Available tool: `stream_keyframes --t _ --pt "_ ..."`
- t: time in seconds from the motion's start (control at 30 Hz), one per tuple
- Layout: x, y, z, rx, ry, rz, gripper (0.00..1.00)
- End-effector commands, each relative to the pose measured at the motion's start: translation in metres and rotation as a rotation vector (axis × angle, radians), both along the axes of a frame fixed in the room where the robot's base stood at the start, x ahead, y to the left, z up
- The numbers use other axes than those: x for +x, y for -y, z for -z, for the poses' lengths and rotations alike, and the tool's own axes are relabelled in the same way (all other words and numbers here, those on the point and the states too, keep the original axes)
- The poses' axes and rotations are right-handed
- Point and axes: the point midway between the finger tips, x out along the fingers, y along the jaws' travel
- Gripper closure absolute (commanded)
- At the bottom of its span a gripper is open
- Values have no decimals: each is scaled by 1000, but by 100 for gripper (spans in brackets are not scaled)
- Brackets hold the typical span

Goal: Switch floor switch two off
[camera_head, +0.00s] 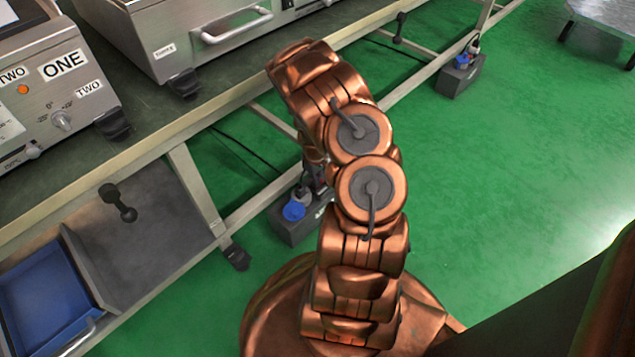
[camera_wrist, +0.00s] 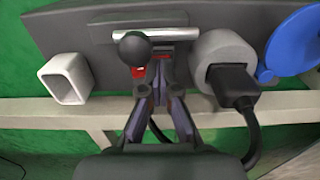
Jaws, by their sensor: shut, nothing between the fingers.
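A dark grey floor switch box (camera_head: 290,232) stands on the green floor below the bench, partly hidden behind my arm. In the wrist view the same kind of box (camera_wrist: 60,40) fills the upper part. It carries a black ball-topped lever (camera_wrist: 133,48) with red at its base, a round grey socket with a black plug (camera_wrist: 232,88), and a blue round cap (camera_wrist: 297,42). My gripper (camera_wrist: 155,88) is shut and empty, with its fingertips close below the lever; I cannot tell whether they touch it. No number is readable on the box.
A second floor box (camera_head: 460,76) stands farther off at the upper right. A bench with devices labelled ONE and TWO (camera_head: 60,95) runs along the left. A pale bench rail (camera_wrist: 40,110) crosses behind my fingers. Open green floor (camera_head: 520,150) lies to the right.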

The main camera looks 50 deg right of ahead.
Motion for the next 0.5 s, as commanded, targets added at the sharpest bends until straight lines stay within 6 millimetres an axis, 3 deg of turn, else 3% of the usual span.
stream_keyframes --t 0.5 --pt "0 0 -29 0 0 0 100"
